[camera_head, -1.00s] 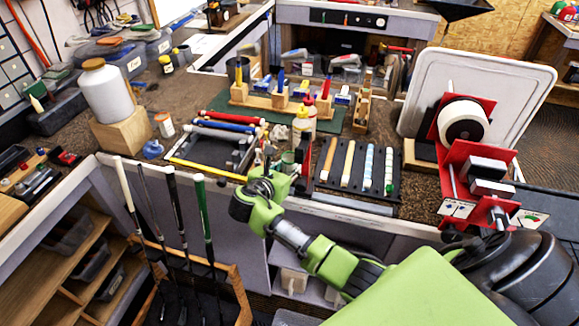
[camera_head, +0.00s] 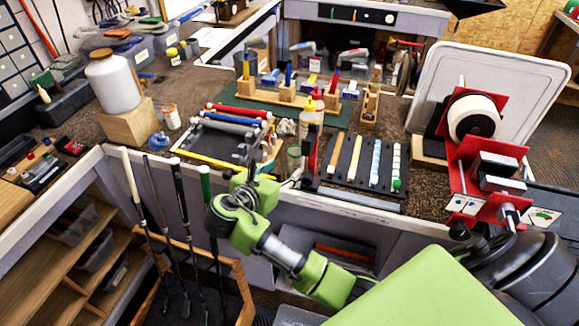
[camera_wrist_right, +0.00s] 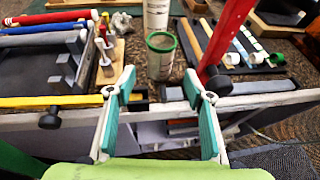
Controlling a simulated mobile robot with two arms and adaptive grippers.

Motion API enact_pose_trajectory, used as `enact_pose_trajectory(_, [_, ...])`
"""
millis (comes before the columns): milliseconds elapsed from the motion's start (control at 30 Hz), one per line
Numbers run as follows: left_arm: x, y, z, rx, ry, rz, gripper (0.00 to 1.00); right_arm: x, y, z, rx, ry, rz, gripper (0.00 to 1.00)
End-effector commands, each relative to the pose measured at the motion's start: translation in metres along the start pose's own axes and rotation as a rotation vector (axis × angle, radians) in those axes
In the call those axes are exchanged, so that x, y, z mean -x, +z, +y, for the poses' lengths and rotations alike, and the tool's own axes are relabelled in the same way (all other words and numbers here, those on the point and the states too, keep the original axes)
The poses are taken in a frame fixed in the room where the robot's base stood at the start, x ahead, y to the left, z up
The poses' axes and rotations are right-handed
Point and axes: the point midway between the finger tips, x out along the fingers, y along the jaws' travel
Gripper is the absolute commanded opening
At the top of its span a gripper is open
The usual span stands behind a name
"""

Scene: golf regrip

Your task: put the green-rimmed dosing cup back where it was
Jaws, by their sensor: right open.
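The green-rimmed dosing cup (camera_wrist_right: 162,57) stands upright on the bench near its front edge, in front of a pale bottle (camera_wrist_right: 157,15). In the head view the cup (camera_head: 294,156) is small and partly crowded by things around it. My right gripper (camera_wrist_right: 160,86) is open, with its two teal-padded fingers spread and nothing between them. In the wrist view the cup is ahead of the fingertips, apart from them. In the head view my right gripper (camera_head: 257,160) is at the bench's front edge, left of the cup. My left gripper is not in view.
A red upright post (camera_wrist_right: 208,45) stands close to the right of the cup. A black rack of grips (camera_head: 352,165) lies to the right. A grey fixture with a yellow bar (camera_head: 212,161) lies to the left. Golf clubs (camera_head: 176,190) lean below the bench edge.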

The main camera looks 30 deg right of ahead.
Motion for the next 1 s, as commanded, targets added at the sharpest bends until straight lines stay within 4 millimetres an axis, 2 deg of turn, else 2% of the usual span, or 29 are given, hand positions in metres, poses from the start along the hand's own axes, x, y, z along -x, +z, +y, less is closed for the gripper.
enact_pose_trajectory(100, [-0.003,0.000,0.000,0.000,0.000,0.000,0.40,0.015,-0.001,0.001,-0.001,0.002,0.000,0.48])
enact_pose_trajectory(200, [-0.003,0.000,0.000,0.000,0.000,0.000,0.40,0.021,-0.001,0.000,0.000,0.000,0.001,0.48])
enact_pose_trajectory(467, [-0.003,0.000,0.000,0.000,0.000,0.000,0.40,0.024,-0.001,0.000,-0.002,0.002,0.002,0.48])
enact_pose_trajectory(567, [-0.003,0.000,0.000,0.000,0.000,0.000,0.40,0.022,-0.008,0.005,-0.045,0.037,0.023,0.48])
enact_pose_trajectory(733, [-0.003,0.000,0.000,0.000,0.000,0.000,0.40,0.026,-0.045,0.032,-0.310,0.214,0.165,0.48])
enact_pose_trajectory(900, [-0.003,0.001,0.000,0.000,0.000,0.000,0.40,0.043,-0.089,0.060,-0.694,0.376,0.413,0.48])
enact_pose_trajectory(1000, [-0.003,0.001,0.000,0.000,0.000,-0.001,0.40,0.052,-0.120,0.069,-0.902,0.406,0.574,0.48])
